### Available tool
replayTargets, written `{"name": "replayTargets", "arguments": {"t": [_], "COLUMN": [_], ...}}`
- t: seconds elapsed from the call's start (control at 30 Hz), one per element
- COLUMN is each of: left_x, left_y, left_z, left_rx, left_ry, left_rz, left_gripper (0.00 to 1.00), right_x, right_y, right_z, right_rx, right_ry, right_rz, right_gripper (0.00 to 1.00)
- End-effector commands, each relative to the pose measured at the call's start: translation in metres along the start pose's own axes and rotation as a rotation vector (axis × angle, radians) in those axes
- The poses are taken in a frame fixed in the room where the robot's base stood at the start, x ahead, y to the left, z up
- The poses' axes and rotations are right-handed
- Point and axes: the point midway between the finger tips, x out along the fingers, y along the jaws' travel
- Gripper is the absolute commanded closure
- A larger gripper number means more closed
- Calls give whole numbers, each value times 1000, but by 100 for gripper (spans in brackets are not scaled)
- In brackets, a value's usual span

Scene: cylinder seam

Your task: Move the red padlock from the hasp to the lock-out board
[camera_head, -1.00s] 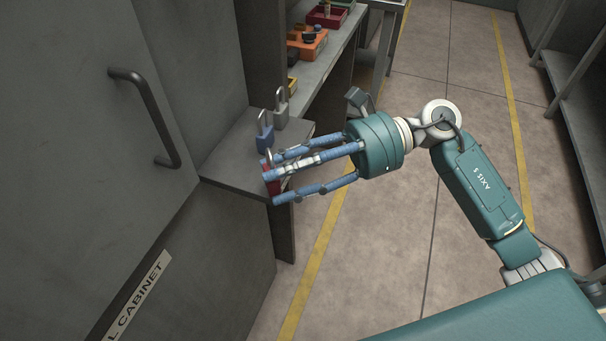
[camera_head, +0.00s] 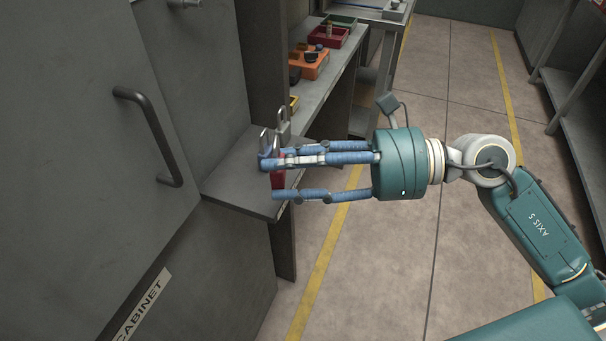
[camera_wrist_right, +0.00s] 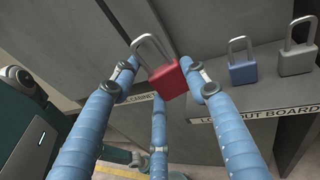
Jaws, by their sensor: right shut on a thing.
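The red padlock (camera_head: 278,180) is between the fingertips of my right gripper (camera_head: 275,177), which is shut on it. The fingers partly hide it in the head view. In the right wrist view, the red padlock (camera_wrist_right: 167,83) has its metal shackle pointing up and left. The lock-out board (camera_head: 232,182) is a grey ledge with a lettered front edge, and the padlock is close by it. I cannot tell whether they touch. A blue padlock (camera_wrist_right: 241,70) and a grey padlock (camera_wrist_right: 297,62) stand on the ledge. My left gripper is out of view.
A cabinet door with a dark handle (camera_head: 150,138) is at the left. A metal fitting (camera_head: 184,3) is cut off at the top edge; I cannot tell if it is the hasp. Orange (camera_head: 309,65) and red (camera_head: 329,37) bins sit on a bench behind. The floor at the right is open.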

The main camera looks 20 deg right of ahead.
Motion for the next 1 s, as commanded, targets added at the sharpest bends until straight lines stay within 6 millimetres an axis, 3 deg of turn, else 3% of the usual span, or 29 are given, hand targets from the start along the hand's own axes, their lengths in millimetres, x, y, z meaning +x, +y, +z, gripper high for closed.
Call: {"name": "replayTargets", "arguments": {"t": [0.2, 0.6, 1.0], "left_x": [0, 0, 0], "left_y": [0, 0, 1], "left_z": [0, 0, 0], "left_rx": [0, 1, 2], "left_ry": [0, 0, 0], "left_rz": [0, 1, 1], "left_gripper": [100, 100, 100], "right_x": [35, 79, 90], "right_y": [-12, -28, -34], "right_z": [6, 13, 14], "right_rx": [12, 35, 42], "right_ry": [-1, -7, -3], "right_rz": [-111, -251, -300], "right_gripper": [84, 84, 84]}}
